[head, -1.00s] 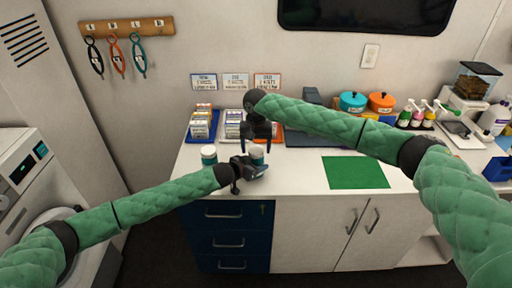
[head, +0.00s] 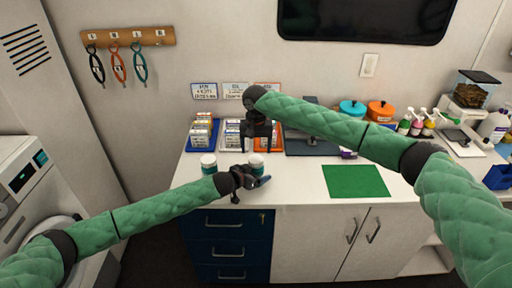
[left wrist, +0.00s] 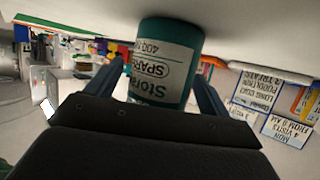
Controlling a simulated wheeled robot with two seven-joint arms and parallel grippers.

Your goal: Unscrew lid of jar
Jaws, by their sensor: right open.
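Two teal jars with white lids stand side by side on the counter: the left jar (head: 208,163) and the right jar (head: 256,160). My left gripper (head: 253,178) reaches the right jar from its near side, low on its body. In the left wrist view, the same jar's labelled teal body (left wrist: 163,65) fills the space between the two fingers, which lie along its sides and look shut on it. My right gripper (head: 260,140) is open and empty, pointing down above the right jar, apart from its lid.
A green mat (head: 356,181) lies to the right on the white counter (head: 305,185). Blue (head: 190,136) and white (head: 221,145) trays with small boxes stand behind the jars. Teal (head: 352,108) and orange (head: 382,110) pots stand at the back.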

